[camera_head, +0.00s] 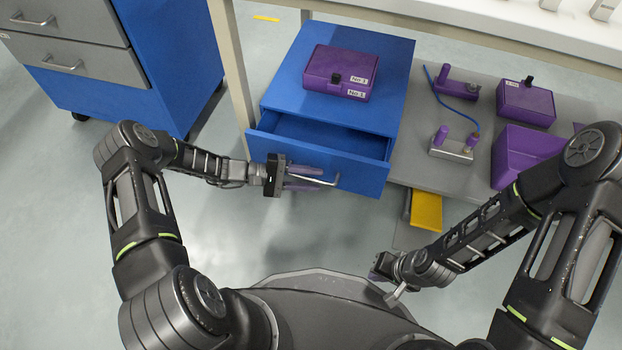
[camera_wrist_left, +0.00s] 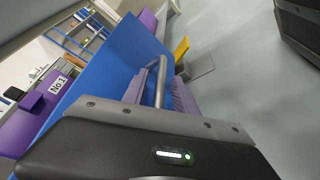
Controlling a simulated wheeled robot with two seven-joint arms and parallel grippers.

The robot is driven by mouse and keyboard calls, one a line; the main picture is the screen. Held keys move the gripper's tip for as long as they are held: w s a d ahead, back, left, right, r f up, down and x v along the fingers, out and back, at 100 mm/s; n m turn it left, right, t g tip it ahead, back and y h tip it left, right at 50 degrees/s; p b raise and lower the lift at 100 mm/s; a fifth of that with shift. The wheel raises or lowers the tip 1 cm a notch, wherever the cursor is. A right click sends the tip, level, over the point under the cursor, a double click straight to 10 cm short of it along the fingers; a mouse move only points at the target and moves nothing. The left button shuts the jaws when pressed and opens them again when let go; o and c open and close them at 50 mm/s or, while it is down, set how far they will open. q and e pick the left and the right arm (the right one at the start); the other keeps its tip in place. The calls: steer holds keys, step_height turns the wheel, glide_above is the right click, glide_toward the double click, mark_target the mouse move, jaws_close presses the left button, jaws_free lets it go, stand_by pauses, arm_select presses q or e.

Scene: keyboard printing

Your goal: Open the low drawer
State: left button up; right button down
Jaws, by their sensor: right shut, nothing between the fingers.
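The low drawer (camera_head: 358,173) is in a blue cabinet (camera_head: 392,70) under the table. It stands partly open, and its inside shows as empty where visible. My left gripper (camera_head: 312,180) is at the metal handle (camera_head: 328,183) on the drawer front. In the left wrist view the handle (camera_wrist_left: 160,85) runs between the two purple fingers of the left gripper (camera_wrist_left: 160,88), with gaps beside it, so the fingers look open around it. My right gripper (camera_head: 378,270) is low near my base, shut and away from the drawer, its fingers partly hidden.
A purple box (camera_head: 325,70) labelled No 1 sits on the cabinet. A grey shelf (camera_head: 415,165) at right holds purple tools and boxes. A yellow object (camera_head: 427,210) is below it. A second drawer cabinet (camera_head: 140,75) stands at left. The floor before the drawer is clear.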

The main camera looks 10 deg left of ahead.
arm_select(q)
steer(key=shift+c, duration=0.2)
jaws_close()
stand_by(1.2)
